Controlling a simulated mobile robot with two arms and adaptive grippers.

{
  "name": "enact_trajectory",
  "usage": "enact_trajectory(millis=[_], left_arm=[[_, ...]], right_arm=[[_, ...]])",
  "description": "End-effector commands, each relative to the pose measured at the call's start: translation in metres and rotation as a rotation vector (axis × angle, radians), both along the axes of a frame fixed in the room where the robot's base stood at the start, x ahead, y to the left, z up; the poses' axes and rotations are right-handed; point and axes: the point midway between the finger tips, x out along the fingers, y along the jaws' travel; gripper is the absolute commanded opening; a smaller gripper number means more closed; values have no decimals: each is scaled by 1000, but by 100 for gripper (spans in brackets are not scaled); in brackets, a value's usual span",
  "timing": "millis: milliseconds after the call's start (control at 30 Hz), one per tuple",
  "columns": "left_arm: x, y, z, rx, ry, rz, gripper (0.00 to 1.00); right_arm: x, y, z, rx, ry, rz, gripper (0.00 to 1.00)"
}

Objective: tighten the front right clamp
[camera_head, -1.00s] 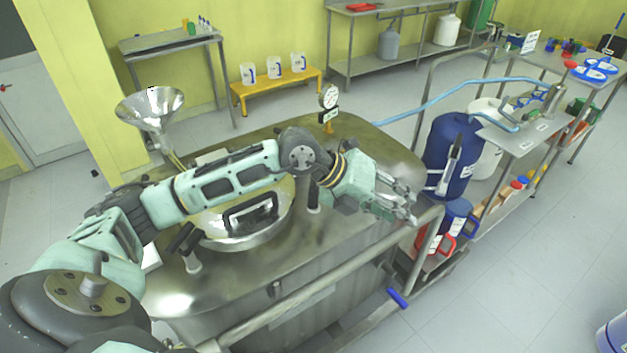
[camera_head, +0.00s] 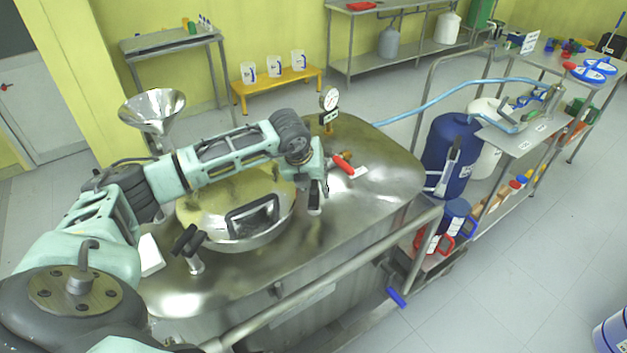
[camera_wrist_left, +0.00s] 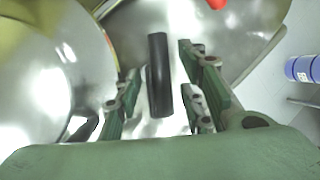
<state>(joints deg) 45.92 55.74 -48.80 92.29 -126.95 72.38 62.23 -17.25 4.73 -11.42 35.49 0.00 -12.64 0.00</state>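The metal reactor lid (camera_head: 238,232) with its handle sits on the steel vessel. The front right clamp (camera_head: 314,207), mostly hidden by my left gripper in the head view, stands at the lid's right edge. In the left wrist view its black handle (camera_wrist_left: 158,60) lies between the fingers, with visible gaps on both sides. My left gripper (camera_head: 319,192) points down over this clamp; it is open in the left wrist view (camera_wrist_left: 160,88). The front left clamp (camera_head: 190,246) has a black handle tilted outward. My right gripper is not in view.
A red-handled valve (camera_head: 343,162) stands right behind the clamp and a pressure gauge (camera_head: 329,99) behind that. A steel funnel (camera_head: 153,108) is at the back left. A metal rail (camera_head: 330,280) runs along the vessel's front. The vessel top right of the clamp is clear.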

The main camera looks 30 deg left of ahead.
Motion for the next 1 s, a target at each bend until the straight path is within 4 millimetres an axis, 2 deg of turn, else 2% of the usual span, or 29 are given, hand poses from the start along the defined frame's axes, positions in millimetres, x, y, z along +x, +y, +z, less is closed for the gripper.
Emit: enact_trajectory(millis=[267,700,1000], left_arm=[[1,0,-3,0,0,-1,37],[1,0,-2,0,0,-1,0],[1,0,-3,-2,-1,-15,0]], right_arm=[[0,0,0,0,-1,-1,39],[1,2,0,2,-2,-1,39],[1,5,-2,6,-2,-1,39]])
